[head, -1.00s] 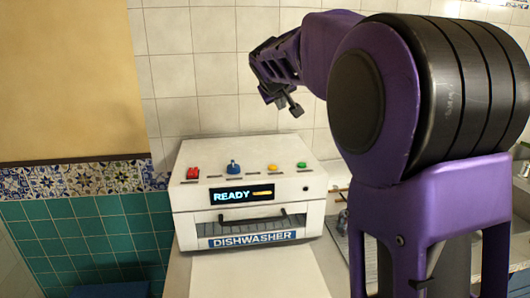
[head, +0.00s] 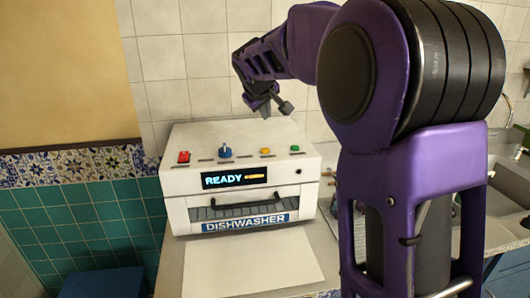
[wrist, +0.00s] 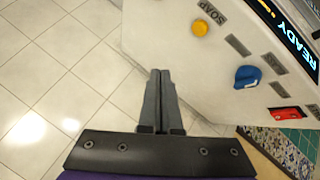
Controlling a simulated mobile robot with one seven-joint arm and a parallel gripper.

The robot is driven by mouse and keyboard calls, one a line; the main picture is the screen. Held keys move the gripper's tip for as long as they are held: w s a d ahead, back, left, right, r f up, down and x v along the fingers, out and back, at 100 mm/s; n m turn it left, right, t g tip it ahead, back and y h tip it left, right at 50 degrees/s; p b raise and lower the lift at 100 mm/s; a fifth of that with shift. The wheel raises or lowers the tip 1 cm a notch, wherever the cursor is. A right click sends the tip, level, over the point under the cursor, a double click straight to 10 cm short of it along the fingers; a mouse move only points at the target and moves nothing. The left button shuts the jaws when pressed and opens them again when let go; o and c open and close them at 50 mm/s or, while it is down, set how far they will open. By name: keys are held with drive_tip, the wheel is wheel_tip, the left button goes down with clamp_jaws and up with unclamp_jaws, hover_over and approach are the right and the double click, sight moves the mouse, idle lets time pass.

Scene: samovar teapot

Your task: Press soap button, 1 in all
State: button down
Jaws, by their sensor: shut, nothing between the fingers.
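The dishwasher (head: 238,175) is a white box on the counter with a row of controls on its top. Its yellow button (head: 265,151) sits right of the blue knob (head: 225,150). In the wrist view the yellow button (wrist: 200,28) lies beside a label that reads SOAP (wrist: 212,12). My gripper (head: 285,107) is above the back right part of the dishwasher top, apart from the button. In the wrist view my gripper (wrist: 160,73) has its fingers together and empty, with the button up and right of the fingertips.
A red switch (head: 183,157) and a green button (head: 295,149) stand on the same top. The display (head: 234,179) reads READY. A white tiled wall (head: 190,95) is behind, and a sink (head: 505,180) is at the right.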

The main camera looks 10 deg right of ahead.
sight(265, 151)
wheel_tip(265, 151, down, 8)
drive_tip(key=b, duration=0.5)
drive_tip(key=shift+r+b, duration=0.25)
drive_tip(key=shift+b, duration=0.05)
drive_tip(key=shift+f, duration=0.1)
idle(1.4)
drive_tip(key=shift+f+b, duration=0.35)
drive_tip(key=shift+b, duration=0.05)
drive_tip(key=shift+f+b, duration=0.4)
drive_tip(key=shift+f, duration=0.05)
idle(0.5)
drive_tip(key=shift+r, duration=0.1)
drive_tip(key=shift+r+p, duration=0.65)
drive_tip(key=shift+r, duration=0.15)
wheel_tip(265, 151, up, 5)
drive_tip(key=p, duration=0.4)
